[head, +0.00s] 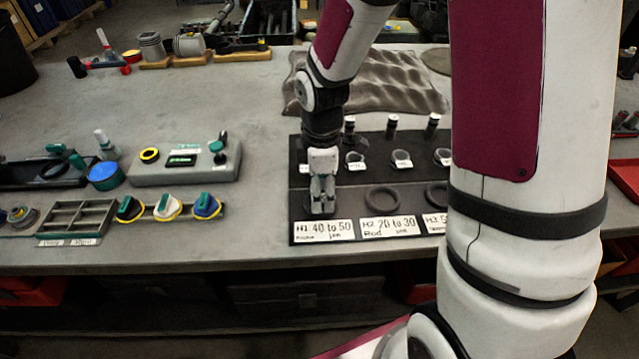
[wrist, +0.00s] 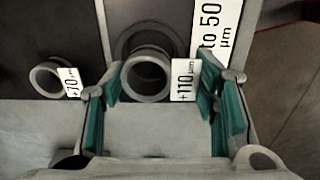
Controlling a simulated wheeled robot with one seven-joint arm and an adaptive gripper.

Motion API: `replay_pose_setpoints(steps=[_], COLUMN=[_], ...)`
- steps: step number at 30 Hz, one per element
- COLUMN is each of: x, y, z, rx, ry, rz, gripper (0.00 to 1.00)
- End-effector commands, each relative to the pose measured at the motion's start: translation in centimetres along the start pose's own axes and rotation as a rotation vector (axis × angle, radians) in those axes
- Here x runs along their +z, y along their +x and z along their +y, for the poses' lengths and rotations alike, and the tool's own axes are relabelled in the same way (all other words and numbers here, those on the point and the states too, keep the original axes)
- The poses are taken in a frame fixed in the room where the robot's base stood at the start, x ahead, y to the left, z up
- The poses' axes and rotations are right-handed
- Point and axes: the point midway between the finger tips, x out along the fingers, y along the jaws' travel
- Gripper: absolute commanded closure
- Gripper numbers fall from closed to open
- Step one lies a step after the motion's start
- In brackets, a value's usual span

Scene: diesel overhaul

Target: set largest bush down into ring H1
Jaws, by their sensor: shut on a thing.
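The largest bush (wrist: 148,92), a grey ring with a +110 µm tag (wrist: 183,80), is between the teal pads of my gripper (wrist: 160,76) in the wrist view. My gripper is shut on it. Ring H1 (wrist: 124,42) is a dark ring on the dark mat, partly hidden behind the bush; the bush overlaps its near side in this view. I cannot tell the height of the bush above the mat. In the head view my gripper (head: 322,205) points down just behind the H1 label (head: 323,230) and hides ring H1.
Another bush tagged +70 (wrist: 48,79) lies left of the held one. Ring H2 (head: 382,198) and ring H3 (head: 436,194) are to the right on the mat. Smaller bushes (head: 401,158) and upright dark-and-white pieces (head: 391,124) stand behind. The table's front edge is close to the labels.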

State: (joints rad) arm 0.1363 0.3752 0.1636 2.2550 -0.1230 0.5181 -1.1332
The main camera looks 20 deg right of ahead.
Motion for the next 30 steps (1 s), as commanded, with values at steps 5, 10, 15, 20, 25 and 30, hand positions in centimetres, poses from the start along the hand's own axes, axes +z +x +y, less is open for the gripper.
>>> replay_pose_setpoints(steps=[5, 10, 15, 20, 25, 30], x=[-0.1, 0.0, 0.0, 0.0, 0.0, 0.0], y=[1.3, 2.2, 2.8, 3.0, 3.1, 3.2], z=[0.1, 0.0, 0.1, 0.0, 0.0, -0.1], rx=[0.001, -0.001, 0.001, 0.001, -0.001, -0.003], ry=[0.000, 0.000, 0.000, 0.000, 0.000, 0.000], rz=[0.000, 0.000, 0.001, 0.001, 0.000, 0.000], gripper=[0.74, 0.74, 0.74, 0.74, 0.74, 0.74])
